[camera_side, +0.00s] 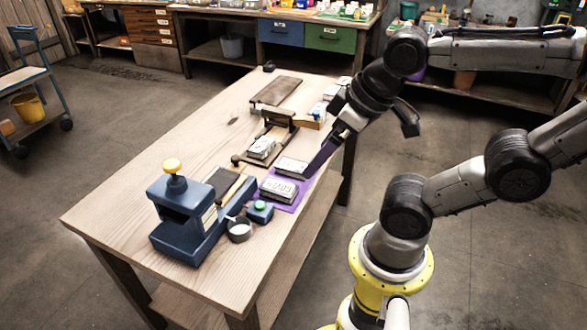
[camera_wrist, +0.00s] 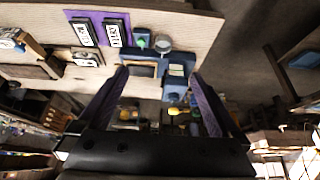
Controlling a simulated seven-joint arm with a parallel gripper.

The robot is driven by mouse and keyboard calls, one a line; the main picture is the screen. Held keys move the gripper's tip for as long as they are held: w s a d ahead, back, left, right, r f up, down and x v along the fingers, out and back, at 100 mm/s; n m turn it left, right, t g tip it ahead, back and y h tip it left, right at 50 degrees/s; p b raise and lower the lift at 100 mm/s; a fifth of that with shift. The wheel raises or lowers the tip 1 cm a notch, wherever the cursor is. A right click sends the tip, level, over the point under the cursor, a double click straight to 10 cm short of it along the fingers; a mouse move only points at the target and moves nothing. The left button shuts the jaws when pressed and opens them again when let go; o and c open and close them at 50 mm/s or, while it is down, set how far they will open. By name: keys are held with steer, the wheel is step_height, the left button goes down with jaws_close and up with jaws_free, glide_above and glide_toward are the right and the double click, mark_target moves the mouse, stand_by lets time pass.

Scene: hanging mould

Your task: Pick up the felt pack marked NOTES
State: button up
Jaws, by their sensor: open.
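Two felt packs lie side by side on a purple mat (camera_side: 291,208): a nearer one (camera_side: 279,190) and a farther one (camera_side: 291,167). Both have pale tops with dark lettering, and they also show at top left of the wrist view, where one (camera_wrist: 116,32) sits beside the other (camera_wrist: 84,33). The lettering is too small to tell which reads NOTES. My gripper (camera_side: 312,170) has purple fingers and appears just right of the farther pack in the side view. In the wrist view my gripper (camera_wrist: 158,76) is open, with nothing between its fingers.
A blue press (camera_side: 190,215) with a yellow knob stands at the table's near end. A small metal cup (camera_side: 239,230) and a blue box with a green button (camera_side: 260,211) stand beside it. A wooden mould frame (camera_side: 270,136) holds another labelled pack (camera_side: 261,148).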

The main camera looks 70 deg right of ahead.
steer(key=w+d+r+n, duration=0.2)
steer(key=w+r+n, duration=0.1)
steer(key=w+r, duration=0.3)
steer(key=m+g, duration=0.3)
steer(key=g, duration=0.3)
glide_above(291, 164)
step_height(291, 164, down, 19)
step_height(291, 164, down, 13)
steer(key=shift+f, duration=0.15)
steer(key=shift+c, duration=0.3)
